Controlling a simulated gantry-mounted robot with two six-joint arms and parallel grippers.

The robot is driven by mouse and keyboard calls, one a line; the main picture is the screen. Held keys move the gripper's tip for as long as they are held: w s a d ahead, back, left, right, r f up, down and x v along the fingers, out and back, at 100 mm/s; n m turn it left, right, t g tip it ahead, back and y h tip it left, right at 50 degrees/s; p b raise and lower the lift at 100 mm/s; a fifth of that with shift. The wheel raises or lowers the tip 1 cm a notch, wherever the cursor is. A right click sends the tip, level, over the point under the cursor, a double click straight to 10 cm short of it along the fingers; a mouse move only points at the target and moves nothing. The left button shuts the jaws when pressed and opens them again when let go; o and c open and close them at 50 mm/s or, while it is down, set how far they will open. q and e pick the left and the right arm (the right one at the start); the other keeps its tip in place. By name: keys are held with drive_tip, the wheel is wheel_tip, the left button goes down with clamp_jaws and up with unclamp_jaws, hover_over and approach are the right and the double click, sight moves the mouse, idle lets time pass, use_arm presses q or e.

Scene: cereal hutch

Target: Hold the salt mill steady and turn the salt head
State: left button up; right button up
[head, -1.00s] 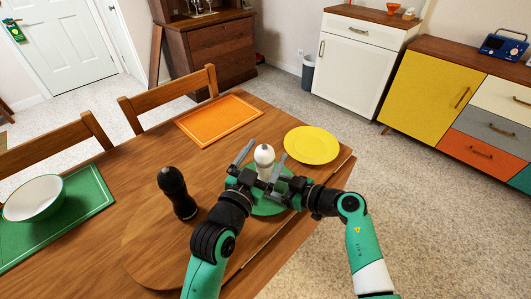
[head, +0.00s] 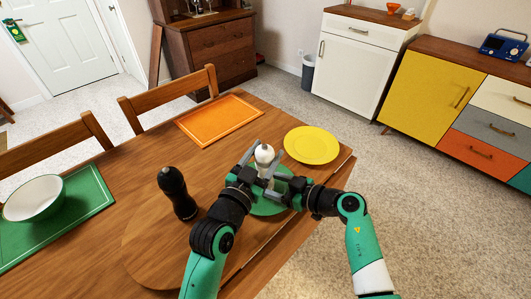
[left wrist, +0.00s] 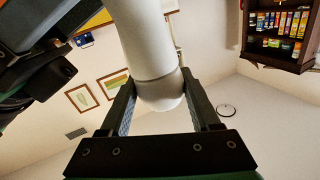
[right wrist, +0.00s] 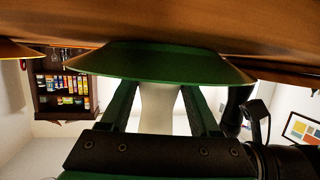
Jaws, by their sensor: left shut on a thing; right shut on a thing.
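The white salt mill (head: 264,172) stands upright over the green plate (head: 270,207). Its rounded white salt head (head: 264,153) is at the top and also shows in the left wrist view (left wrist: 160,92). My left gripper (head: 263,160) has its fingers on both sides of the head and is shut on it. My right gripper (right wrist: 160,105) is lower down, shut around the pale mill body (right wrist: 158,108), just above the plate in the upside-down right wrist view. In the head view, the arms hide the mill's lower part.
A dark pepper mill (head: 176,192) stands left of my left arm. A yellow plate (head: 311,145) lies right of the salt mill, an orange placemat (head: 219,119) behind it. The table's right edge is close.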

sight(266, 145)
use_arm(q)
drive_tip(key=m+g+h, duration=0.2)
drive_tip(key=h, duration=0.1)
drive_tip(key=shift+a+f, duration=0.1)
drive_tip(key=shift+f, duration=0.1)
drive_tip(key=shift+s+m+g+h, duration=0.1)
drive_tip(key=shift+m+g+h, duration=1.1)
drive_tip(key=shift+m+h, duration=0.15)
drive_tip(key=o, duration=1.4)
drive_tip(key=shift+r, duration=0.1)
drive_tip(key=shift+c, duration=0.2)
drive_tip(key=shift+r, duration=0.15)
wheel_tip(266, 145, up, 10)
drive_tip(key=shift+f, duration=0.1)
